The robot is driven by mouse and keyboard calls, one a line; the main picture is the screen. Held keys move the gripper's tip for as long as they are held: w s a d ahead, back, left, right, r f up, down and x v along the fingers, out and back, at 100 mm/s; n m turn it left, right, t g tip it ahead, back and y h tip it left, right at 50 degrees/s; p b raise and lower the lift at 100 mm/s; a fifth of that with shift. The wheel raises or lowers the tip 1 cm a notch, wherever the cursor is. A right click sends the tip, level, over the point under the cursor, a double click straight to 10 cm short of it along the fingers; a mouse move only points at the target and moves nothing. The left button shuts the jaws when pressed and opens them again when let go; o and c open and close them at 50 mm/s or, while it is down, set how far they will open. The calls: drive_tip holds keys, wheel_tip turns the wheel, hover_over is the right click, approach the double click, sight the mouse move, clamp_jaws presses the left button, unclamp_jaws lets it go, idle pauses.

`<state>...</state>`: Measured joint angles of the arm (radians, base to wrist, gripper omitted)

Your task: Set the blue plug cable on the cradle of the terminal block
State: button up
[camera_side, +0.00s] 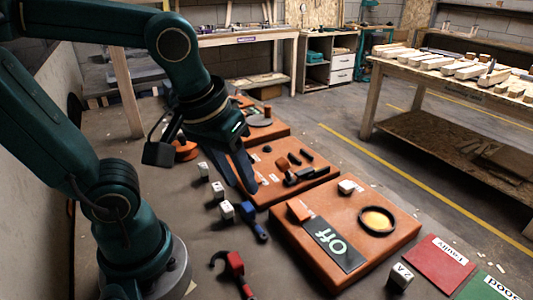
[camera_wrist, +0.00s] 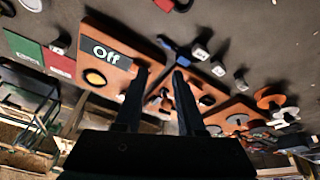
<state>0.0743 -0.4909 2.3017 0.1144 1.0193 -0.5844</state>
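The blue plug cable (camera_side: 254,223) lies on the grey bench top beside the orange boards, with small white-topped cubes to its left. In the wrist view the blue plug cable (camera_wrist: 178,50) lies just past my fingertips. My gripper (camera_side: 246,184) is above the left edge of the middle orange board. In the wrist view my gripper (camera_wrist: 161,80) has its two fingers apart with nothing held between them. The middle board (camera_side: 270,192) carries several black and orange blocks, among them a black holder (camera_side: 303,175). I cannot tell for certain which part is the cradle.
The front orange board (camera_side: 285,240) has an "Off" panel (camera_side: 334,244) and a round yellow-centred ring (camera_side: 377,221). A red and black hooked piece (camera_side: 234,264) lies on the bench. Several lettered cubes stand along the bench. Red and green mats (camera_side: 438,264) lie at right.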

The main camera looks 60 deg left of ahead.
drive_tip(key=m, duration=0.2)
drive_tip(key=s+m+t, duration=0.1)
drive_tip(key=shift+d+m+h, duration=0.25)
drive_tip(key=shift+m+h, duration=0.05)
drive_tip(key=shift+o, duration=0.3)
drive_tip(key=shift+s+d+m+t, duration=0.15)
drive_tip(key=shift+m+t, duration=0.25)
drive_tip(key=shift+m, duration=0.5)
